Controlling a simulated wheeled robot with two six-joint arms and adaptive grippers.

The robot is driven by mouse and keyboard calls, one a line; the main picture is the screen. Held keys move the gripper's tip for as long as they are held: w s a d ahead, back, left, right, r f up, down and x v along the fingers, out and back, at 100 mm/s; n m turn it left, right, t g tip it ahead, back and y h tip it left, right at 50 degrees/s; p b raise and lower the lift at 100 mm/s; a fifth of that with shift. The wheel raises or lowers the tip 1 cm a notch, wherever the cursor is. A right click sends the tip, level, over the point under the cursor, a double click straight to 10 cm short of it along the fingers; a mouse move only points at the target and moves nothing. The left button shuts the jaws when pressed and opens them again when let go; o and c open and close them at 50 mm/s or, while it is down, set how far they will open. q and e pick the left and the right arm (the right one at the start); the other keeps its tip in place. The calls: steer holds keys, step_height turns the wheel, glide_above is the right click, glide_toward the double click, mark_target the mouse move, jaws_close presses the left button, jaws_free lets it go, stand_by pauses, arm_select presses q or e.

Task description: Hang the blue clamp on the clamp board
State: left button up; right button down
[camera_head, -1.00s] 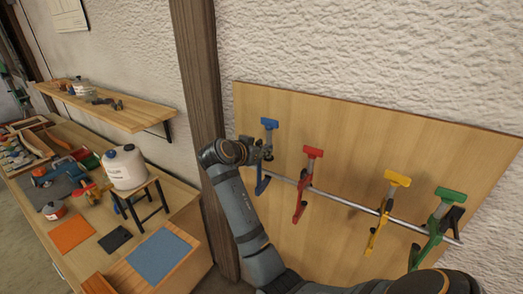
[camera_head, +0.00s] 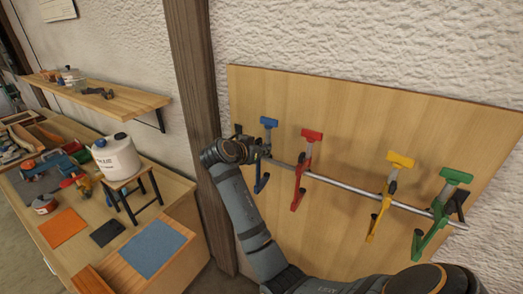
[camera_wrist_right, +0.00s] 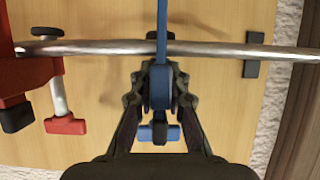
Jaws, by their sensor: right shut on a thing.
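The blue clamp (camera_head: 267,150) is at the left end of the metal rail (camera_head: 350,188) on the wooden clamp board (camera_head: 400,125). In the right wrist view the blue clamp (camera_wrist_right: 162,85) crosses the rail (camera_wrist_right: 215,50), its bar running past the rail at the top. My right gripper (camera_wrist_right: 160,88) is shut on the blue clamp just below the rail. In the head view my right gripper (camera_head: 258,150) partly hides the clamp, and I cannot tell whether its weight rests on the rail. My left gripper is not in view.
Red (camera_head: 307,160), yellow (camera_head: 386,195) and green (camera_head: 440,210) clamps hang along the rail to the right. A rail bracket (camera_wrist_right: 252,55) stands beside the blue clamp. A workbench (camera_head: 185,190) with a white jug (camera_head: 116,157) on a small stand is at left, below a shelf (camera_head: 120,106).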

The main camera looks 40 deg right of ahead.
steer(key=c, duration=1.4)
jaws_free()
steer(key=shift+s+a+r, duration=0.1)
steer(key=shift+a+r, duration=0.05)
steer(key=shift+o, duration=0.7)
step_height(320, 180, up, 10)
steer(key=shift+f, duration=0.1)
